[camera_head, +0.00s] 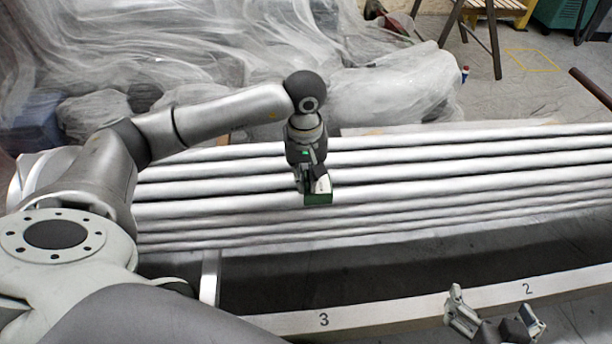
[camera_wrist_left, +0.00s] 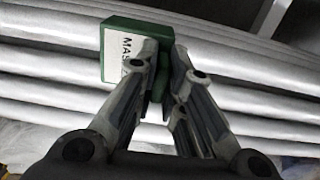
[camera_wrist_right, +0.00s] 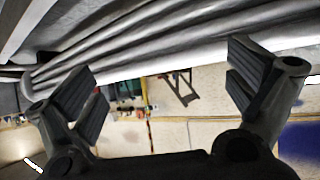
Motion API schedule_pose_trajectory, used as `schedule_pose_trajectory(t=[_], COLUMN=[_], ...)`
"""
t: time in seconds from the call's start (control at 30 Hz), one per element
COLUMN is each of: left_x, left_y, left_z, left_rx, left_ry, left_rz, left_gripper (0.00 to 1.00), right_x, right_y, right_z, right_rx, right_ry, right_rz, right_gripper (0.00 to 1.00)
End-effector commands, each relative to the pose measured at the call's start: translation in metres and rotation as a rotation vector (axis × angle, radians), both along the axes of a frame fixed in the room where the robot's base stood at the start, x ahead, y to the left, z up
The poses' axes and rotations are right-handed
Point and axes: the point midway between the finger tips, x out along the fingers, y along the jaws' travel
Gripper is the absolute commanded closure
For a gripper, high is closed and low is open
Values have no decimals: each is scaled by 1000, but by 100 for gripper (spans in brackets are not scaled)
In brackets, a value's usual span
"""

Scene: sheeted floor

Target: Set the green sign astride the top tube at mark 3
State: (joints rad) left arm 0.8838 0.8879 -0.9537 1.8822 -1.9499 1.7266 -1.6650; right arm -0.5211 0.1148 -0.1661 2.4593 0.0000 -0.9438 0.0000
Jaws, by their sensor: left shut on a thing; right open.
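My left gripper (camera_head: 314,184) is shut on the green sign (camera_head: 318,198). The sign is a small green block with a white label, partly covered by the fingers. In the left wrist view the sign (camera_wrist_left: 121,25) shows a white face with "MAS" lettering between the fingers (camera_wrist_left: 160,60). It is in front of the silver tubes (camera_head: 450,175), and I cannot tell if it touches them. Mark 3 (camera_head: 324,320) is printed on the pale front rail, roughly below the sign in the picture. My right gripper (camera_head: 497,312) is open and empty by the front rail; its spread fingers (camera_wrist_right: 165,85) show in its wrist view.
The pale rail (camera_head: 420,307) also carries mark 2 (camera_head: 528,288) at the right. A dark gap lies between rail and tubes. Plastic sheeting (camera_head: 200,45) covers things behind the tubes. A wooden-legged stand (camera_head: 490,35) stands at the back right.

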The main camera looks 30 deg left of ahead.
Motion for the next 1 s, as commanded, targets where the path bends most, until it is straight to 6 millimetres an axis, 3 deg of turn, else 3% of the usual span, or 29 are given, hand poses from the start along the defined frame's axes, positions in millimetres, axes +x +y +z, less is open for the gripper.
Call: schedule_pose_trajectory(t=[1.0], left_x=[0], left_y=[0], left_z=[-15], left_rx=[1], left_ry=[-1], left_rz=[0], left_gripper=[100], right_x=[32], right_y=[16], right_z=[49], right_rx=[70], right_ry=[-299], right_rz=[20], right_gripper=[0])
